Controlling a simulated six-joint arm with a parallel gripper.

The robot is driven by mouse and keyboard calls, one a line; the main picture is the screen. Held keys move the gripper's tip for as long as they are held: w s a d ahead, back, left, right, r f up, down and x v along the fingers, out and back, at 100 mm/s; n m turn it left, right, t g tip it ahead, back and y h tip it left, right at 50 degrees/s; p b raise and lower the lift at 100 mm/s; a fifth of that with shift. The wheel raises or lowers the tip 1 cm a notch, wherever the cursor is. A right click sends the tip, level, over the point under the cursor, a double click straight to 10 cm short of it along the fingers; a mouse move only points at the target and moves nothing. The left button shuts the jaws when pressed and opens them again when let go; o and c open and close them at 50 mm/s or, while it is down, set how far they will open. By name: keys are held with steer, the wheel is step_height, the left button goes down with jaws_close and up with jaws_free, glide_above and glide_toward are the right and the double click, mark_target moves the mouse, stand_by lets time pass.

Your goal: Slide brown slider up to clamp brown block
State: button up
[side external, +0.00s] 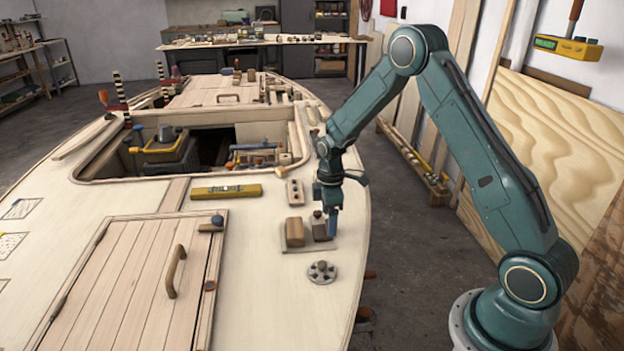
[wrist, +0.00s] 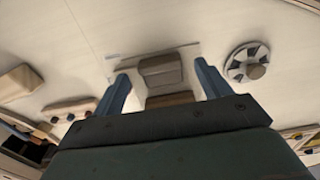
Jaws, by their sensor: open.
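A brown block (side external: 294,232) stands on a pale plate (side external: 322,247) near the hull's right edge. Beside it on the right is a greyer-brown piece (side external: 319,229) with a dark knob on top, seemingly the brown slider. A narrow gap shows between them. My gripper (side external: 329,212) is low over the plate, at the slider's right and far side. In the wrist view my gripper (wrist: 161,70) is open, its blue fingers on either side of the greyer-brown piece (wrist: 160,76). The browner piece (wrist: 170,99) is partly hidden by my gripper body. Finger contact cannot be told.
A round spoked fitting (side external: 322,272) sits just in front of the plate. A block with holes (side external: 295,192) lies behind it. A yellow level (side external: 226,191) lies to the left, before the open hatch. Deck left of the plate holds a slatted door (side external: 135,275).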

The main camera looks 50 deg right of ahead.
mark_target(322, 230)
steer(key=shift+f, duration=1.1)
